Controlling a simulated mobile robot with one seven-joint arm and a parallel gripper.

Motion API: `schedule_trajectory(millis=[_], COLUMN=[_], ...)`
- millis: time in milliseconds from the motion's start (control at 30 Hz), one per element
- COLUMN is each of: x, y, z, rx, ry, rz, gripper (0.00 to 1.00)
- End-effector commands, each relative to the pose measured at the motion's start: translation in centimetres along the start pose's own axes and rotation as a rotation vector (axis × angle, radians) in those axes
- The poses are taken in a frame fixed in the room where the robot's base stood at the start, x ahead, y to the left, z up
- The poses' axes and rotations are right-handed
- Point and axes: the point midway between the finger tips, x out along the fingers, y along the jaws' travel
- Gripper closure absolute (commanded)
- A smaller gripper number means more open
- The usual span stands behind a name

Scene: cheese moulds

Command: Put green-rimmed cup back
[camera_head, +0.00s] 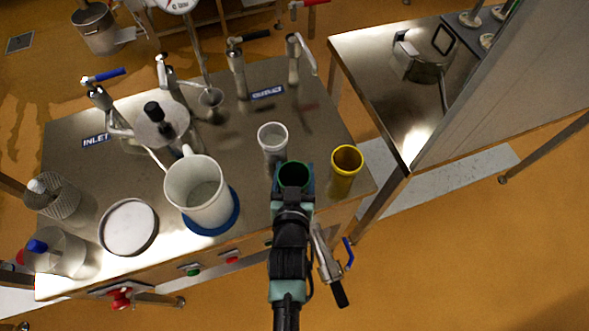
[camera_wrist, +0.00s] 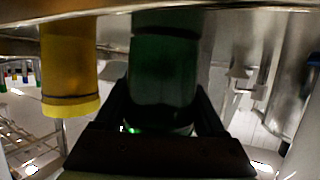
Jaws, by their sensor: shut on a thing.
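The green-rimmed cup (camera_head: 294,175) is at the front edge of the steel table, between the white cup and the yellow cup. In the wrist view the dark green cup (camera_wrist: 165,75) stands between the fingers of my gripper (camera_wrist: 165,115). My gripper (camera_head: 293,195) is shut on this cup from the front side. I cannot tell whether the cup's base touches the table. The yellow cup (camera_head: 346,170) is just to its right, and it also shows in the wrist view (camera_wrist: 70,65). The white cup (camera_head: 272,141) is behind and left.
A large white jug (camera_head: 197,192) stands on a blue disc (camera_head: 222,225) to the left. A round white lid (camera_head: 129,227) lies further left. Taps and valves (camera_head: 237,75) line the table's back. A lever valve (camera_head: 330,270) juts out in front, right beside my arm.

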Motion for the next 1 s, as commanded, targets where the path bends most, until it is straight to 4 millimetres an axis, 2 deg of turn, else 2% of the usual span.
schedule_trajectory(millis=[67, 100, 233, 267, 600, 767, 1000], x=[0.1, 0.1, 0.1, 0.1, -0.2, -2.4, -7.0], y=[0.0, 0.0, 0.0, 0.0, 0.0, -0.1, -0.1], z=[0.4, 0.4, 0.3, 0.3, -0.2, 0.1, 0.1], rx=[0.000, 0.000, 0.000, 0.000, 0.000, 0.002, 0.000], ry=[0.000, -0.001, -0.001, -0.001, -0.001, -0.003, -0.003], rz=[0.000, 0.000, 0.000, 0.000, 0.000, -0.002, -0.002], gripper=[0.90, 0.26, 0.02, 0.00, 0.00, 0.00, 0.00])
